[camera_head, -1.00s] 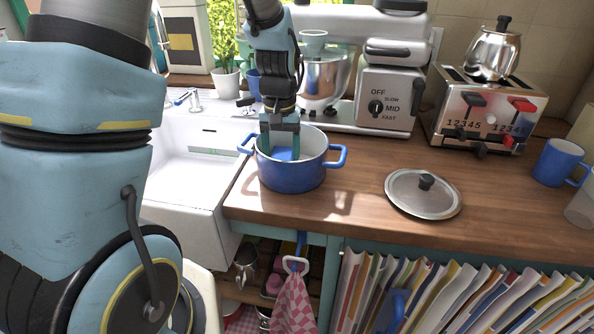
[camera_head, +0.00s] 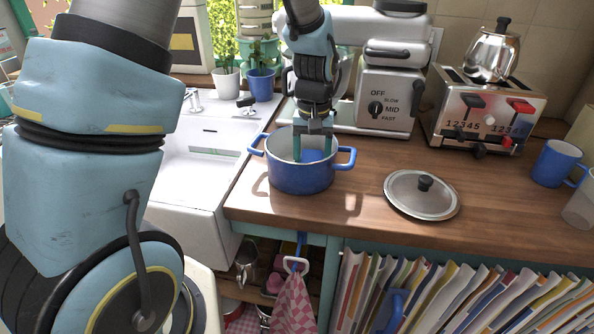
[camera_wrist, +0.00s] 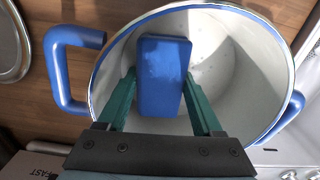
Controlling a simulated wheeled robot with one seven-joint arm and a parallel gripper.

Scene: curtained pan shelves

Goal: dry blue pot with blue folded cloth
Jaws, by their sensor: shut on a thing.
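The blue pot (camera_head: 300,178) stands on the wooden counter near the sink, uncovered, with a white inside and two blue side handles. My gripper (camera_head: 313,152) reaches down into it from above and is shut on the blue folded cloth (camera_wrist: 162,75). The cloth is a small blue block between the green fingers, inside the pot opening in the wrist view. The pot's white inner wall (camera_wrist: 238,75) shows around it, with small drop-like spots near the cloth. The cloth appears close to the inner wall, but I cannot tell if it touches. The head view mostly hides the cloth behind the pot's rim.
A metal lid (camera_head: 421,196) lies on the counter to the right of the pot. A white sink (camera_head: 200,185) is on the left. A stand mixer (camera_head: 388,98) and toaster (camera_head: 487,108) stand behind. A blue mug (camera_head: 557,163) is far right.

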